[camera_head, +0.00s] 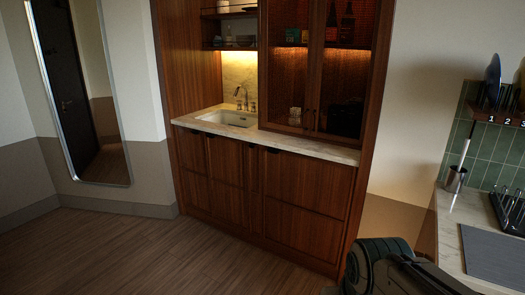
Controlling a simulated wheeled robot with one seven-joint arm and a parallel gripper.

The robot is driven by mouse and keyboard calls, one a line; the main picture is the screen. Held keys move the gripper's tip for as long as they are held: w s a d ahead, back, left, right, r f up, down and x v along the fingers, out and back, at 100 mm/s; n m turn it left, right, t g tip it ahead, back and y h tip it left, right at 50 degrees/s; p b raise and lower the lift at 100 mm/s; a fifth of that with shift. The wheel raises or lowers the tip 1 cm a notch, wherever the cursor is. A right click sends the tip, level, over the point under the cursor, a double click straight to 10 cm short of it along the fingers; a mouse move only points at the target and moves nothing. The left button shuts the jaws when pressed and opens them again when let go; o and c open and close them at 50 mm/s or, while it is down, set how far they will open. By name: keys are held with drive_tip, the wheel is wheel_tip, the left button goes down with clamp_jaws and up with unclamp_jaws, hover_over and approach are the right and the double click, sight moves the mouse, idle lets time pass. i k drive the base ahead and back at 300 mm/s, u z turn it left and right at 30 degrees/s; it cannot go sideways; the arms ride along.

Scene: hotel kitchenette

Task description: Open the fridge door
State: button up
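No appliance that is plainly a fridge shows. A wooden kitchenette unit stands across the room, with closed wooden lower fronts on the left (210,172) and a wide closed wooden front on the right (303,198). Small dark pulls sit near their top edges. I cannot tell whether one of these fronts is the fridge door. Part of my arm shows at the bottom right, well in front of the unit. My gripper is not in view.
Wooden floor (150,255) lies clear before the unit. A sink (230,117) is set in its pale countertop (330,150), beside closed upper cabinet doors (312,75). A mirror (85,100) is at left. Another counter (450,235) with a grey mat (495,255) is at right.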

sight(307, 199)
drive_tip(key=u, duration=0.1)
drive_tip(key=i, duration=2.9)
drive_tip(key=u, duration=0.05)
